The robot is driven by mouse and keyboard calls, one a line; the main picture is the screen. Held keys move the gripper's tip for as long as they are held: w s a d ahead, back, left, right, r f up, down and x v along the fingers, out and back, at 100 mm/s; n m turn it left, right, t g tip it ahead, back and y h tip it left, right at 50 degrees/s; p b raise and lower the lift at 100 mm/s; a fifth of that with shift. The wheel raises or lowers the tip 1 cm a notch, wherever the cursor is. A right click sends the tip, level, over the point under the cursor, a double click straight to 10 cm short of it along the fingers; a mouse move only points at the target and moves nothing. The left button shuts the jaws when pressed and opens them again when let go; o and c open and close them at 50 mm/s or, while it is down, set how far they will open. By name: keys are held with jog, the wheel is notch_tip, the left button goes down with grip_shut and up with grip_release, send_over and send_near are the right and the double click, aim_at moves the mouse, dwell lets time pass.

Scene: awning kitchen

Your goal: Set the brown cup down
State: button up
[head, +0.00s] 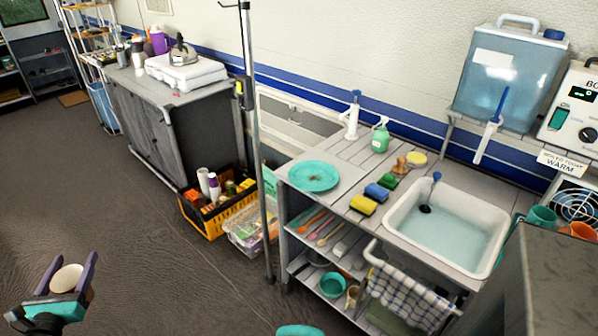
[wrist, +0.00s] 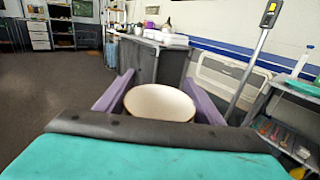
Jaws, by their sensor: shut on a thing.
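My gripper (head: 65,274) is at the lower left of the head view, out over the dark floor. Its two purple fingers are shut on a round cup (head: 66,280), taken as the brown cup. Mostly its pale cream top shows; the fingers and the teal gripper body hide much of its side. In the wrist view the cup (wrist: 160,102) sits between the fingers, its lower part hidden behind the dark gripper edge. It is held in the air, apart from any surface.
The sink counter (head: 335,172) holds a teal plate (head: 314,176), sponges, a green soap bottle (head: 380,138) and a white basin (head: 477,243). A pole (head: 257,150) stands before it. A yellow crate (head: 212,222) is on the floor. A grey cabinet (head: 135,120) stands at the back left.

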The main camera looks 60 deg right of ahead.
jog(key=shift+d, duration=0.15)
jog(key=d+m+g+h+b, duration=0.2)
jog(key=d+m+g+b, duration=0.15)
jog(key=d, duration=2.05)
jog(key=s+d+r+m+g+h+b, duration=0.15)
jog(key=s+d, duration=0.35)
jog(key=d, duration=0.5)
jog(key=s+d+r+g+b, duration=0.1)
jog(key=s+d+g+b, duration=0.25)
jog(key=d, duration=0.65)
jog(key=s+d+r+m+g+b, duration=0.1)
jog(key=s+d+m+g+b, duration=0.1)
jog(key=s+d, duration=0.6)
jog(key=s+d+r+m+g+b, duration=0.2)
jog(key=s+d, duration=0.7)
jog(key=s, duration=0.8)
jog(key=s+d+r+m+g+b, duration=0.1)
jog(key=s+d+r+g+b, duration=0.1)
jog(key=s+d, duration=0.7)
jog(key=s+g, duration=0.1)
jog(key=s, duration=0.3)
jog(key=shift+r+m, duration=0.2)
jog(key=shift+m, duration=0.2)
jog(key=shift+w+d+g+p, duration=0.15)
jog(key=shift+d+g+p, duration=0.1)
jog(key=shift+p, duration=0.3)
